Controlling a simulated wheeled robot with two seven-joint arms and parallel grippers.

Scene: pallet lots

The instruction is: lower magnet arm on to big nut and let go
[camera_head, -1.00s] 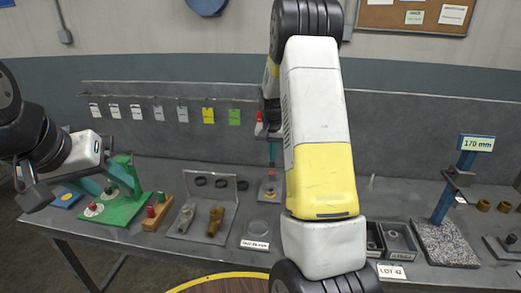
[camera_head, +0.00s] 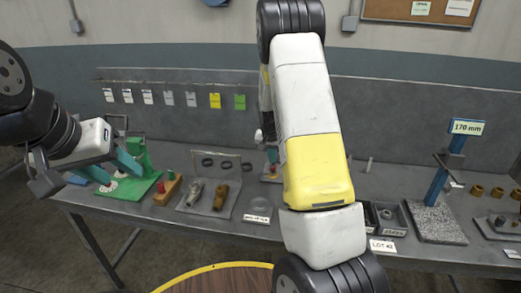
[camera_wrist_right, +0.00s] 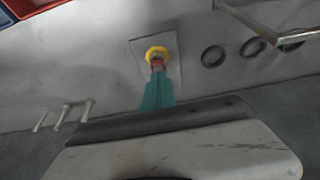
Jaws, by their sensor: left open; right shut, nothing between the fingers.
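My right gripper shows in the right wrist view (camera_wrist_right: 158,72) as teal fingers, shut, with its tips at a small red part (camera_wrist_right: 157,63). Just beyond the tips is a yellow round piece (camera_wrist_right: 156,52) over a square grey plate (camera_wrist_right: 138,48). I cannot tell which of these is the magnet arm or the big nut, nor whether the fingers touch the red part. In the head view my right arm largely hides this spot, with teal showing beside it. My left gripper (camera_head: 114,170) is open and empty by the green fixture (camera_head: 134,184).
Ring-shaped parts (camera_wrist_right: 252,46) lie right of the plate in the wrist view. A grey tray (camera_head: 193,207) with metal and brass fittings, a wooden block (camera_head: 168,189) with coloured pegs, and small bins (camera_head: 391,220) stand along the bench. A blue post (camera_head: 437,186) stands at right.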

